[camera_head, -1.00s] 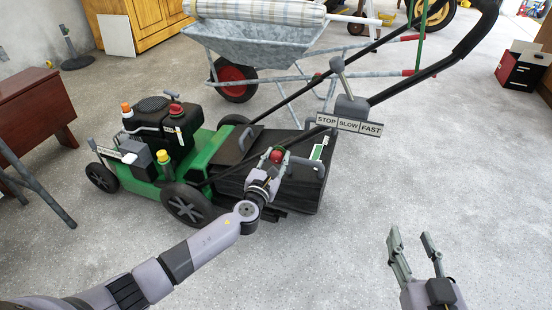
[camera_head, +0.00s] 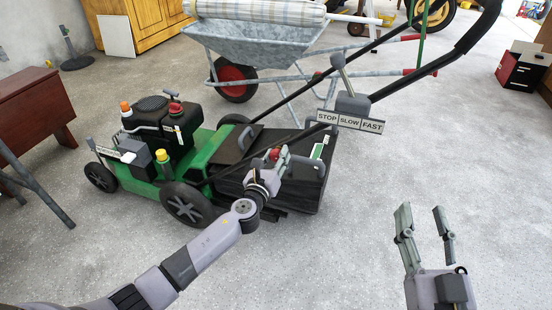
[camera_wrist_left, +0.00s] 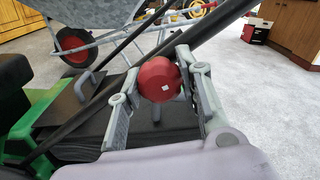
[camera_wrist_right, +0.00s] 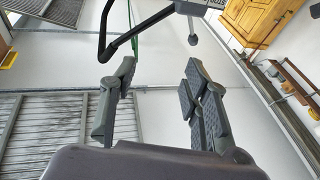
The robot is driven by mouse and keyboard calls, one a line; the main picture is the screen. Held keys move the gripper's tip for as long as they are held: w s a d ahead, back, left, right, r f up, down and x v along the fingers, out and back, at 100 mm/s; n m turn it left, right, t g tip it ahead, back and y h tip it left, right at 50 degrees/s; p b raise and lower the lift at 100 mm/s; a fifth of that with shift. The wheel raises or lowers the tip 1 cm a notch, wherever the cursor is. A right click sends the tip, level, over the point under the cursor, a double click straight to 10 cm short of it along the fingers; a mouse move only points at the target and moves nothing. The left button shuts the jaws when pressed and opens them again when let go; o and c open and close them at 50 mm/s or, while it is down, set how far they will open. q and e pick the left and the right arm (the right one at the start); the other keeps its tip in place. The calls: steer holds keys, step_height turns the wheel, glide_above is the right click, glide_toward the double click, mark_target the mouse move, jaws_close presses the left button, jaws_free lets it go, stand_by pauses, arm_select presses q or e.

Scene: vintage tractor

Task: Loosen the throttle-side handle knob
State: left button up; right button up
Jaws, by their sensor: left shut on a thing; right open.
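The green lawn mower (camera_head: 205,150) stands on the floor with its black handle bars (camera_head: 300,135) rising to the upper right. The throttle lever box (camera_head: 352,104) with a STOP, SLOW, FAST label is on the handle. The red handle knob (camera_head: 274,154) is at the near side of the handle. My left gripper (camera_head: 277,158) is shut on the red knob. The left wrist view shows the knob (camera_wrist_left: 159,80) between the two fingers. My right gripper (camera_head: 424,222) is open and empty, apart from the mower, above bare floor at the lower right.
A wheelbarrow (camera_head: 255,48) stands behind the mower, with a rolled checked cloth on it. A brown wooden table (camera_head: 32,112) is at the left. A red and black box (camera_head: 523,70) is at the far right. The floor right of the mower is clear.

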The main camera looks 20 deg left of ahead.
arm_select(q)
steer(key=n+b, duration=0.1)
steer(key=n, duration=0.3)
steer(key=shift+n, duration=0.4)
steer(key=n, duration=0.3)
steer(key=shift+n, duration=0.4)
steer(key=shift+r+n, duration=0.1)
steer(key=shift+n, duration=2)
arm_select(e)
steer(key=shift+s+a+r+t+y, duration=0.1)
steer(key=shift+s+r+t+y, duration=0.15)
steer(key=shift+s+r+t, duration=0.45)
steer(key=shift+s+d+r+t+y, duration=0.15)
steer(key=shift+r+t, duration=0.35)
steer(key=shift+r, duration=0.55)
steer(key=shift+s+a+r+t+y, duration=0.15)
steer(key=shift+s+r+t+y, duration=0.15)
steer(key=shift+r+t, duration=0.45)
arm_select(q)
steer(key=shift+a, duration=0.1)
arm_select(e)
steer(key=shift+r, duration=0.15)
